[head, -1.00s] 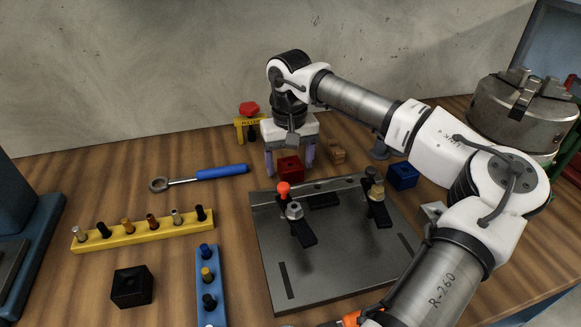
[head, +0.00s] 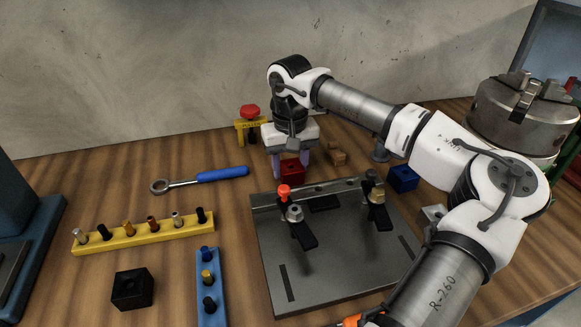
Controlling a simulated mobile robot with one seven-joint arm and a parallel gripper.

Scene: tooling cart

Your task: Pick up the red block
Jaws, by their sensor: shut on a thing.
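The red block (head: 292,170) sits behind the back edge of the grey fixture plate, near the middle of the head view. My gripper (head: 291,172) points down over it, with one purple-grey finger on each side. The fingers are closed in on the block. I cannot tell whether the block touches the table or is slightly raised.
The grey fixture plate (head: 330,267) with upright clamps, one red-tipped, stands just in front. A brown wooden block (head: 336,154) and a blue block (head: 403,178) lie to the right. A yellow stand with a red knob (head: 249,124) is behind left. A blue-handled wrench (head: 200,179) lies left.

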